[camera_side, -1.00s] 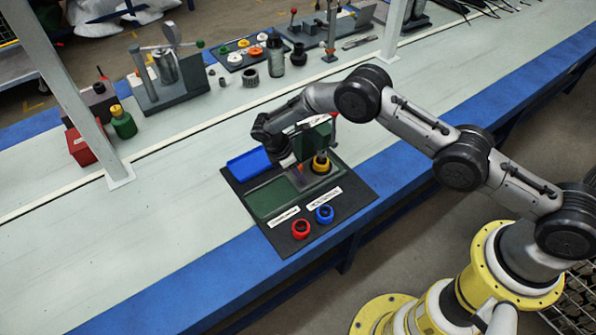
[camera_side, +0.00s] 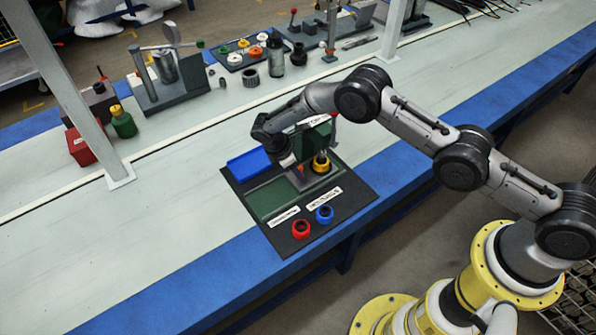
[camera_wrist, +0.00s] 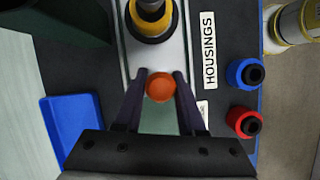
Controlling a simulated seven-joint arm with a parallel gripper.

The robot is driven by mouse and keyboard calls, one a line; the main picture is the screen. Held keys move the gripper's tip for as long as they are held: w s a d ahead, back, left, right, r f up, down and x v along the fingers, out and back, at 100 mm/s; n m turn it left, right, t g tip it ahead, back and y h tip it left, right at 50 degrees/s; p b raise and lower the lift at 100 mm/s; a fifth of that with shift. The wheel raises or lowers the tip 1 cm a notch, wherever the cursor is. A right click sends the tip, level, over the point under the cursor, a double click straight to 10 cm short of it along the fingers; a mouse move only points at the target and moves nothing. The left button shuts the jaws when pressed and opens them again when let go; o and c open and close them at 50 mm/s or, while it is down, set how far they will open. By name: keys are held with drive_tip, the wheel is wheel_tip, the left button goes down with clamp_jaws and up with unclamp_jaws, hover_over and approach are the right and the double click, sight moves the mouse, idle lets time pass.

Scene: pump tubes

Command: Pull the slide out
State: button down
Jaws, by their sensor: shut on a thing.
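The slide is a light grey strip (camera_wrist: 157,55) in a green track, with an orange knob (camera_wrist: 160,87) at its near end in the wrist view. A black part with a yellow ring (camera_wrist: 150,22) stands upright on the strip, beyond the knob; it also shows in the side view (camera_side: 320,163). My gripper (camera_wrist: 160,77) has its two dark fingers on either side of the orange knob, shut on it. In the side view my gripper (camera_side: 290,165) points down over the track (camera_side: 270,200), and hides most of the knob.
A dark board (camera_side: 345,205) carries the track, a blue tray (camera_side: 248,164), a green block (camera_side: 312,140), a red ring (camera_side: 301,229), a blue ring (camera_side: 324,214) and labels. The green track's near left stretch is empty. The bench (camera_side: 110,250) to the left is clear.

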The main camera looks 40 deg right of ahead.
drive_tip(key=a, duration=1.1)
drive_tip(key=shift+w+a, duration=0.1)
drive_tip(key=shift+w, duration=0.05)
drive_tip(key=shift+a, duration=1.15)
drive_tip(key=shift+a+r, duration=0.1)
drive_tip(key=c, duration=0.8)
unclamp_jaws()
drive_tip(key=shift+o, duration=1.4)
drive_tip(key=v, duration=0.5)
wheel_tip(320, 180, up, 7)
